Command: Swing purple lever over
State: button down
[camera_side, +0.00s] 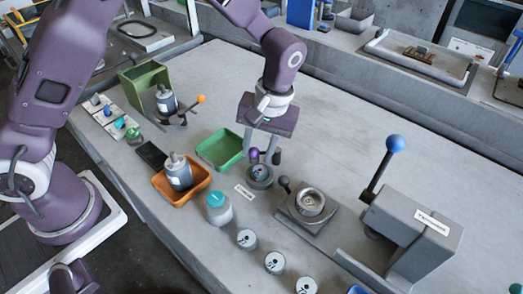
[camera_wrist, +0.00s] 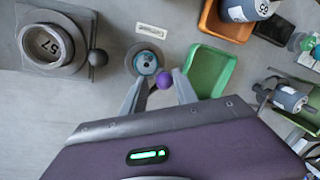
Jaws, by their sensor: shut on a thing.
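The purple lever ends in a round purple knob (camera_side: 254,154), which also shows in the wrist view (camera_wrist: 164,80). It belongs to a small round grey fixture (camera_side: 260,176) with a blue-teal centre, standing on the bench; the fixture also shows in the wrist view (camera_wrist: 144,62). My gripper (camera_side: 264,154) reaches down over the fixture. In the wrist view my gripper's fingers (camera_wrist: 159,78) stand on either side of the knob and are shut on it. The lever's shaft is mostly hidden by the fingers and knob.
A round clamp with a dark ball lever (camera_side: 310,203) sits close on the right. A blue-knobbed press (camera_side: 410,225) stands farther right.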

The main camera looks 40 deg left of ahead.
jog(key=m, duration=0.1)
jog(key=w+a+m, duration=0.1)
jog(key=shift+a+r+m+t, duration=0.1)
jog(key=shift+a+m+t, duration=0.15)
jog(key=shift+m+t, duration=0.05)
jog(key=m, duration=0.1)
jog(key=w+a+m, duration=0.1)
jog(key=m, duration=0.1)
jog(key=shift+w+m+t, duration=0.1)
jog(key=shift+m+t, duration=0.2)
jog(key=m, duration=0.1)
jog(key=w+m, duration=0.1)
jog(key=m, duration=0.2)
jog(key=shift+w+a+t, duration=0.25)
jog(key=shift+t, duration=0.15)
jog(key=shift+w+m, duration=0.35)
jog(key=shift+m, duration=0.65)
jog(key=shift+d, duration=0.1)
jog(key=c, duration=1)
grip_release()
jog(key=shift+c, duration=0.2)
jog(key=shift+o, duration=0.5)
